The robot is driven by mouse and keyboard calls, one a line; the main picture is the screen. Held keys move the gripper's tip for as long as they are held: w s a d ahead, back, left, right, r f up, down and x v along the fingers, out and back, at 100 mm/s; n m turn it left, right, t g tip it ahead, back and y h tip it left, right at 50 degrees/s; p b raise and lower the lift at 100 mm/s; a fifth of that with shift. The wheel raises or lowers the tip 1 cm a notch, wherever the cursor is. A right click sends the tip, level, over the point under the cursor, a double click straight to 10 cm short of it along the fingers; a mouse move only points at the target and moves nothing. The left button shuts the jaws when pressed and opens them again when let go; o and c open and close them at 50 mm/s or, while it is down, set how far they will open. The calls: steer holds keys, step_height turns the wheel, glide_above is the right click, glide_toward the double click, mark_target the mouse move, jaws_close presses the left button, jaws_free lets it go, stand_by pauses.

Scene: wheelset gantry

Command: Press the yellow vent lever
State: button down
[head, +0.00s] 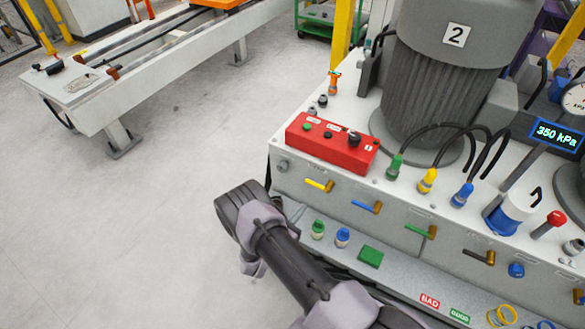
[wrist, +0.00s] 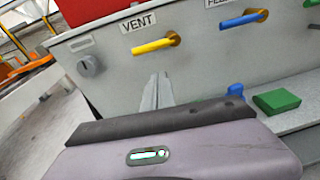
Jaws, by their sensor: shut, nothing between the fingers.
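The yellow vent lever (wrist: 150,46) sticks out roughly level to the left from its brass pivot on the grey front panel, under a VENT label (wrist: 138,21). It also shows in the head view (head: 317,185), left of the blue and green levers. My gripper (wrist: 157,90) is shut and empty. In the wrist view its fingertips are in front of the panel, just below the yellow lever in the picture, with a visible gap. Contact does not show. In the head view my arm is left of and below the lever, and the fingers cannot be made out.
A blue lever (wrist: 243,20) is right of the yellow one, and a grey knob (wrist: 91,66) is to its left. Below, a ledge holds green and blue caps and a green block (head: 370,256). A red control box (head: 333,143) sits above. Open floor is on the left.

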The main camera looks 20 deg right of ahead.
steer(key=shift+n+t+y, duration=0.3)
steer(key=shift+n+t, duration=0.1)
steer(key=shift+n, duration=0.2)
steer(key=b+x, duration=0.1)
steer(key=x, duration=0.1)
steer(key=r+b+x, duration=0.1)
steer(key=x, duration=0.2)
steer(key=b+x, duration=0.1)
steer(key=x, duration=0.2)
steer(key=shift+w+r, duration=0.2)
steer(key=shift+w, duration=0.35)
steer(key=shift+a, duration=0.15)
